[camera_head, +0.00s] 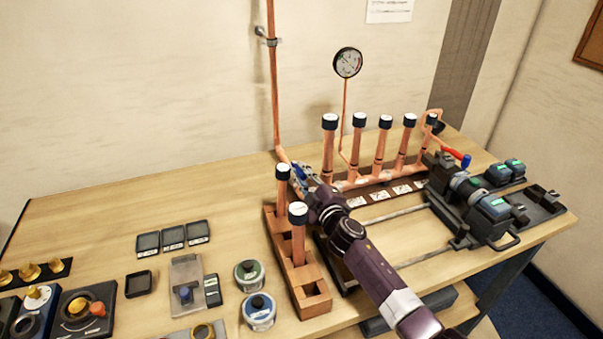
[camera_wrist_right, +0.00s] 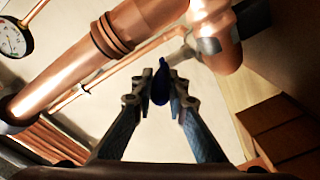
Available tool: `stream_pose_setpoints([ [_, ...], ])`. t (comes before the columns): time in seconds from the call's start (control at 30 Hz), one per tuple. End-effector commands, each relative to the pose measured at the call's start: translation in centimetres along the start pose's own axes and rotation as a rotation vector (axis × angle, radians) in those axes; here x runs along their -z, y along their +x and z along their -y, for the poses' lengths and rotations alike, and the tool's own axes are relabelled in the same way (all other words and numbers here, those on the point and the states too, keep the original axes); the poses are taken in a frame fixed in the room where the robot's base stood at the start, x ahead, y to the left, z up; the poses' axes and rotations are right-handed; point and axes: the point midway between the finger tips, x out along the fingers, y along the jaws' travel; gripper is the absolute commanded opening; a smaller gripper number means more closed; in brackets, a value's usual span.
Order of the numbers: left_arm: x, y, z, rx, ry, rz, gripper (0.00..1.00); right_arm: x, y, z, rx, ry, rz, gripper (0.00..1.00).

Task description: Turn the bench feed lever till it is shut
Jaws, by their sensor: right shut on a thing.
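The blue feed lever (camera_wrist_right: 160,82) sits between the fingertips of my right gripper (camera_wrist_right: 160,90) in the right wrist view. The fingers are closed on it from both sides. A grey valve body (camera_wrist_right: 212,40) on the copper pipe is just beyond the lever. In the head view my right gripper (camera_head: 304,178) is at the foot of the vertical copper pipe (camera_head: 273,80), at the left end of the manifold. A bit of blue (camera_head: 299,169) shows there; the gripper hides most of the valve. My left gripper is not in view.
The copper manifold (camera_head: 375,176) has several black-capped risers and a gauge (camera_head: 348,62). A wooden block (camera_head: 298,262) with two capped pipes stands close beside my right arm. A black clamp fixture (camera_head: 470,205) is to the right. Tins (camera_head: 258,310) stand at the front.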

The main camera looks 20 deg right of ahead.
Motion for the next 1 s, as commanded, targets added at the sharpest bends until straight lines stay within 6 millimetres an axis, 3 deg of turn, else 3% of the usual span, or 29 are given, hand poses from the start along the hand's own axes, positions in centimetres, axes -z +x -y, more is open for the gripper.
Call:
stream_pose_setpoints([
  [0.27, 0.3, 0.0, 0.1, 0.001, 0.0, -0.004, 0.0, 0.0, 0.0, 0.0, 0.0, 0.0, 0.001, 0.0],
  [0.6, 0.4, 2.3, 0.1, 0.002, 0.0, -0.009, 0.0, 0.6, 0.1, 0.6, -0.067, 0.003, 0.094, 0.0],
  [0.97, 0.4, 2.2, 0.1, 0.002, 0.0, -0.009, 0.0, 0.7, 0.1, 0.4, -0.076, 0.0, 0.113, 0.0],
  [1.0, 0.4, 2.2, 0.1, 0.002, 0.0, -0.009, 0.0, 0.7, 0.1, 0.4, -0.076, 0.0, 0.113, 0.16],
])
